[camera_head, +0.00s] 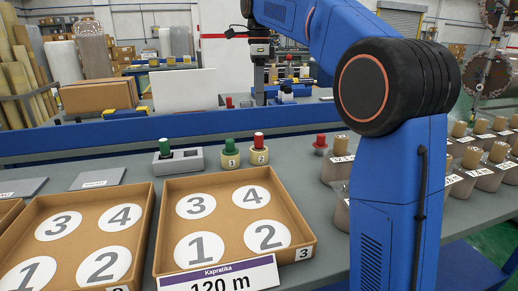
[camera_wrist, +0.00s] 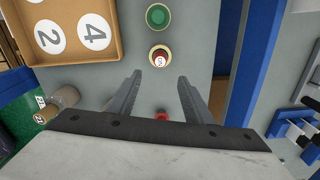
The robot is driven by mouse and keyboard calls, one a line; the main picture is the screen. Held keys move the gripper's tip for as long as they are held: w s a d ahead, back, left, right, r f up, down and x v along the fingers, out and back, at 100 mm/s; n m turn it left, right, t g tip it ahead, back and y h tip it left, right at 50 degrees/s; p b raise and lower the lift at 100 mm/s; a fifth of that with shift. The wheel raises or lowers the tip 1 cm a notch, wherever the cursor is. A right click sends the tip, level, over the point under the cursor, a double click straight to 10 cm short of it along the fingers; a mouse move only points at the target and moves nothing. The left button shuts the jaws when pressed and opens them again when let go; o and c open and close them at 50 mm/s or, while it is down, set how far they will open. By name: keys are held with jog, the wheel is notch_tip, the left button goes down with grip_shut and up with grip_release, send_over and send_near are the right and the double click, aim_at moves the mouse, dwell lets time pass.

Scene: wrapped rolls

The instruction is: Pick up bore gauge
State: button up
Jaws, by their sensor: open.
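No part carries a readable name, so I cannot tell for certain which is the bore gauge. A red-topped piece in a cream ring marked 2 (camera_head: 258,150) stands upright on the grey bench. It also shows in the wrist view (camera_wrist: 160,57), just beyond my fingertips. A green-topped piece in a ring marked 1 (camera_head: 231,152) stands to its left, and also shows in the wrist view (camera_wrist: 158,17). A red-topped piece on a grey base (camera_head: 320,146) stands further right. In the wrist view my gripper (camera_wrist: 160,79) is open and empty above the bench, pointing down.
A cardboard tray with numbered circles (camera_head: 306,243) lies in front of the pieces, a second tray (camera_head: 141,218) to its left. A grey block with a green piece (camera_head: 178,163) stands at left. Several wrapped rolls (camera_head: 340,168) stand at right. A blue rail (camera_head: 110,133) runs behind.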

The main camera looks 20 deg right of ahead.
aim_at(259, 134)
notch_tip(259, 134, down, 16)
jog(key=shift+r, duration=0.25)
grip_shut()
dwell(0.5)
